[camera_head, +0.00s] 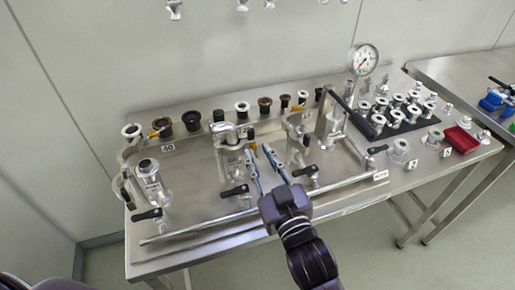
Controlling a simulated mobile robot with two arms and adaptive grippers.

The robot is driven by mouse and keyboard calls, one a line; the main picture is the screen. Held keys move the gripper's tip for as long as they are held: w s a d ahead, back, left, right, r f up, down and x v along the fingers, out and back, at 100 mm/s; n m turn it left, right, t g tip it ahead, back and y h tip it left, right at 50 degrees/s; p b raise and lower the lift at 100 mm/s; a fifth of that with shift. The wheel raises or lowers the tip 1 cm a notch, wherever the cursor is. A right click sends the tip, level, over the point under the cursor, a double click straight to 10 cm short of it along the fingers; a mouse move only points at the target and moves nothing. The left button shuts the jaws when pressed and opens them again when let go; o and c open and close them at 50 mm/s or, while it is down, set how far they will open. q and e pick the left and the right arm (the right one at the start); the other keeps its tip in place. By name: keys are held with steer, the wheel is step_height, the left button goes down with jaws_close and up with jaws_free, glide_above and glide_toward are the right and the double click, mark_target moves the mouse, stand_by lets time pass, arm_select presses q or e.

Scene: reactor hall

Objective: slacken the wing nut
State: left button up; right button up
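My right gripper (260,148) reaches in from the bottom over the front middle of the steel bench. Its two fingers stand apart, with nothing visible between them. Its tips are just right of and in front of a metal clamp fitting (228,133) on the middle vessel. A small wing nut cannot be made out clearly; the clamp's right side lies close to the finger tips and is partly hidden by them. My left gripper is not in view.
The steel bench (200,213) carries black-handled valves (235,191) and a front pipe rail. A pressure gauge (363,59) stands at the back right, near a black tray of fittings (384,130) and a red bin (461,140). A row of ring fittings lines the back.

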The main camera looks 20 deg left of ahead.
steer(key=shift+x, duration=0.9)
steer(key=shift+c, duration=0.2)
jaws_close()
steer(key=shift+p, duration=0.3)
